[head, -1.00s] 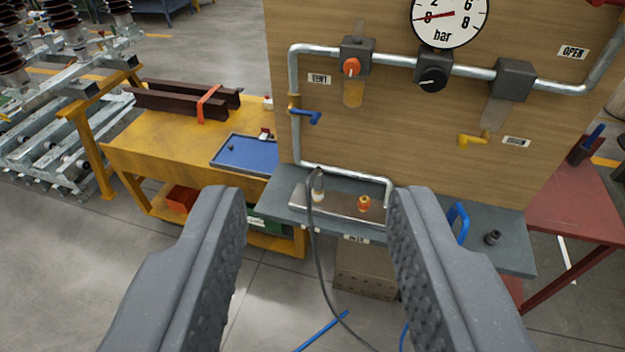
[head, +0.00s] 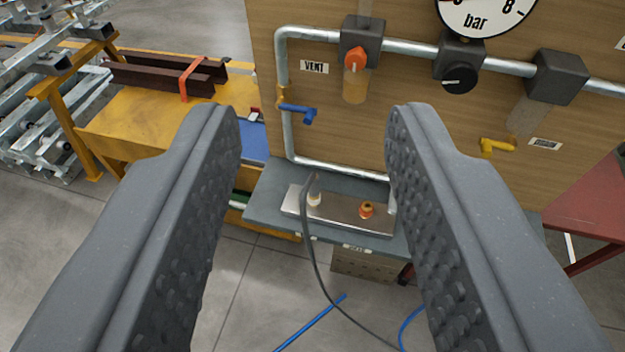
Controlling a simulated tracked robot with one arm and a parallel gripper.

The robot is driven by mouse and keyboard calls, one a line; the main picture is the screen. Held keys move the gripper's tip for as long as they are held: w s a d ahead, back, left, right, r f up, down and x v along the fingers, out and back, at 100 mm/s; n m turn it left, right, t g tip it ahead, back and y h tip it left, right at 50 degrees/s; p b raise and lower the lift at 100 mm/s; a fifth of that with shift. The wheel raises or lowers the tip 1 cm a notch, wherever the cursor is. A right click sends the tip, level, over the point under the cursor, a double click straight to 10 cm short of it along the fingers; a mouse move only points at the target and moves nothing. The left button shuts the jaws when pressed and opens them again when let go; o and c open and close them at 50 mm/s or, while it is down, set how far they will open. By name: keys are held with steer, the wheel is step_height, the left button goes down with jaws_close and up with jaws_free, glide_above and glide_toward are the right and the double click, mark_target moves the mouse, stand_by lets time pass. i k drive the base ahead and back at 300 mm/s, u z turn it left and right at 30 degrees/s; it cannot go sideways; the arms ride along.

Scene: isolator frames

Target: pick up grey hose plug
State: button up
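The grey hose plug (head: 311,185) stands roughly upright at the left of a metal plate (head: 345,222) on the grey shelf (head: 262,212). Its grey hose (head: 312,250) hangs over the shelf's front edge to the floor. A pale fitting shows at its foot; I cannot tell how deep it sits. An orange-topped fitting (head: 366,210) stands to its right on the plate. The plug shows between the fingers, farther off and not touched.
A wooden panel (head: 420,130) with metal pipes, valves and a gauge (head: 484,12) rises behind the shelf. A yellow bench (head: 130,115) stands left, a red table (head: 590,205) right. Blue hoses (head: 312,322) lie on the floor. My right finger hides the shelf's right part.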

mark_target(314, 190)
steer(key=u, duration=1.85)
steer(key=k, duration=0.55)
steer(key=z, duration=1.2)
steer(key=i, duration=1)
steer(key=z, duration=0.05)
